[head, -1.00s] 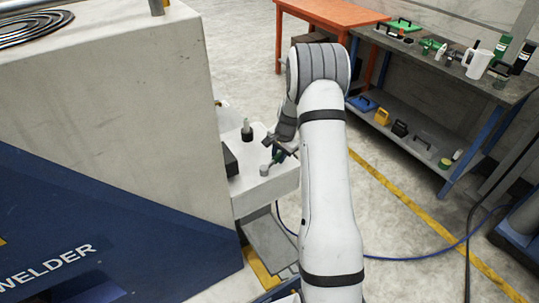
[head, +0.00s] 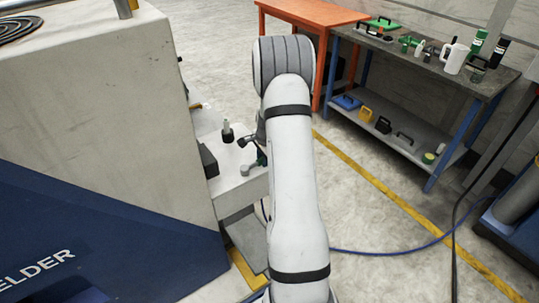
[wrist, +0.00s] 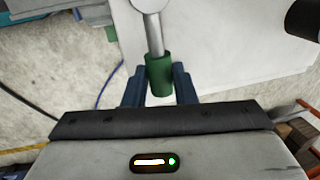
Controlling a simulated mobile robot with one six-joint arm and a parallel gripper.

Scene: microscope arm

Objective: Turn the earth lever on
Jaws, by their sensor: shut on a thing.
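The earth lever is a metal rod with a green grip (wrist: 159,76), seen in the wrist view. Its round pivot end (wrist: 147,5) is at the top edge, over a white surface. My gripper (wrist: 158,88) has its two blue fingers on either side of the green grip, shut on it. In the head view the lever's pale pivot (head: 245,170) sits on the white ledge (head: 236,190) beside the welder cabinet. The lever slants up and right from there, with its grip end partly hidden by my arm. My fingers are mostly hidden there.
A black-based knob with a pale top (head: 228,132) and a dark box (head: 208,160) stand on the ledge near the lever. The large welder cabinet (head: 100,120) fills the left. A workbench (head: 440,75) with tools stands at the right. A blue cable (head: 390,252) crosses the floor.

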